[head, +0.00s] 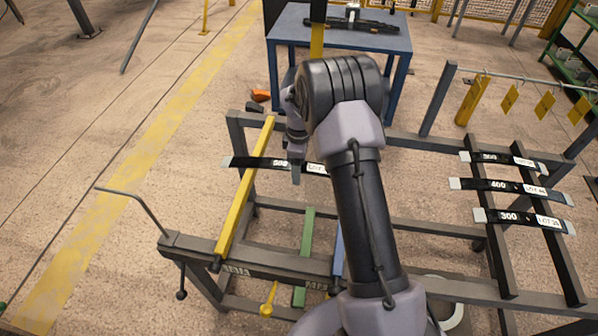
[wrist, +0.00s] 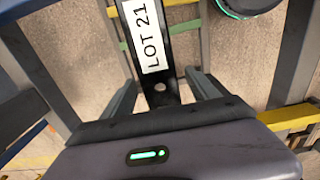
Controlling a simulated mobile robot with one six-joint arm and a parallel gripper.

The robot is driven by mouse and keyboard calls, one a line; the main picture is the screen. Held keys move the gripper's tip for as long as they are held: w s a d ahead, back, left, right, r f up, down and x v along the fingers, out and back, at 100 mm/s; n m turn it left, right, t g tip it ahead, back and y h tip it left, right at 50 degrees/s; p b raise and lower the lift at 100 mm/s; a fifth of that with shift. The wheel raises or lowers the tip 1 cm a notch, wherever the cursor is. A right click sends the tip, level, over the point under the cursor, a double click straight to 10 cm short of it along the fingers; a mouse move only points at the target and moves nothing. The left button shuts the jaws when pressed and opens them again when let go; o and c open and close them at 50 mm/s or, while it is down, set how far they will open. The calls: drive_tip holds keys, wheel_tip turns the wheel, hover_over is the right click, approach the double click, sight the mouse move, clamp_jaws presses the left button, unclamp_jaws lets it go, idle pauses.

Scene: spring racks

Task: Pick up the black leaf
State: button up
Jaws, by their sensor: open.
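A black leaf (head: 262,163) with pale ends, a white number and a LOT label lies across the left part of the dark rack, over the yellow bar. In the wrist view the black leaf (wrist: 168,75) shows its "LOT 21" label and a hole. My gripper (head: 296,178) is over this leaf near its label. In the wrist view my gripper (wrist: 163,90) is open, one finger on each side of the leaf. I cannot tell how far above the leaf the fingertips are. My arm hides the leaf's right end in the head view.
Several similar black leaves, one marked 400 (head: 498,185) and one marked 300 (head: 508,216), lie on the rack's right side. A yellow bar (head: 245,190) and a green bar (head: 305,255) are near my gripper. A blue table (head: 290,25) stands behind.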

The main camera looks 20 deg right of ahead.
clamp_jaws()
drive_tip(key=shift+r, duration=0.1)
